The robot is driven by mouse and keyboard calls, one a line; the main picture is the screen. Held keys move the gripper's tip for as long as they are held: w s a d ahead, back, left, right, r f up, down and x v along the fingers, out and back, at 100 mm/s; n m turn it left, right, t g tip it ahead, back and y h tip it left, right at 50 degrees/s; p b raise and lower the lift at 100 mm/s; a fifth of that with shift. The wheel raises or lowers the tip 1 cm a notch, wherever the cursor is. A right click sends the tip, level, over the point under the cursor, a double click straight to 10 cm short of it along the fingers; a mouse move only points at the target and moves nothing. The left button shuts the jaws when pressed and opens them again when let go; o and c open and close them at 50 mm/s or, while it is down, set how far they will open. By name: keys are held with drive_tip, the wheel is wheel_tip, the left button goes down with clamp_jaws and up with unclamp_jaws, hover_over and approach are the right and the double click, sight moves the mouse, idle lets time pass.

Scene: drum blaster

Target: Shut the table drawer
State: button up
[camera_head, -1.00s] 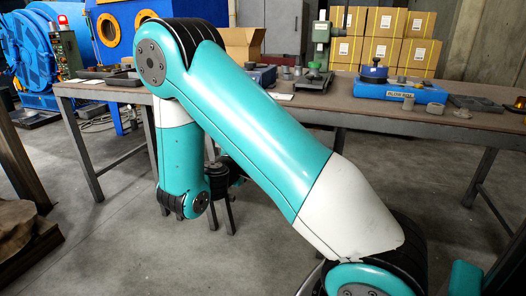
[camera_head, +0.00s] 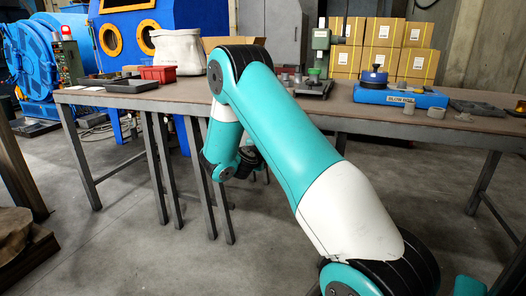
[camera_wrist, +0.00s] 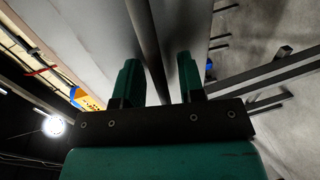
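The long brown table (camera_head: 130,100) crosses the head view, with dark metal legs. I cannot make out a drawer for certain in the head view; my arm covers part of the table's front. In the wrist view, my gripper (camera_wrist: 160,85) has its two green fingers apart. A dark straight bar (camera_wrist: 147,40) runs from the top down into the view between the fingers, beside a pale grey flat surface (camera_wrist: 85,30). I cannot tell whether the bar is part of the drawer or the table, or whether the fingers touch it. In the head view the fingers are hidden.
On the table are a white bag (camera_head: 178,52), a red tray (camera_head: 157,73), a dark tray (camera_head: 131,86) and a blue fixture (camera_head: 400,95). Cardboard boxes (camera_head: 380,45) stand behind. Blue machines are at the back left. The floor (camera_head: 130,240) in front is open.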

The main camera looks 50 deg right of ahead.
drive_tip(key=shift+c, duration=0.2)
clamp_jaws()
drive_tip(key=d+p, duration=0.1)
drive_tip(key=w+d+p, duration=0.1)
drive_tip(key=d, duration=0.1)
drive_tip(key=shift+w+d+r, duration=0.1)
drive_tip(key=shift+d, duration=0.15)
drive_tip(key=shift+w+d, duration=0.2)
drive_tip(key=shift+d, duration=0.05)
drive_tip(key=shift+o, duration=0.2)
unclamp_jaws()
drive_tip(key=shift+d, duration=0.1)
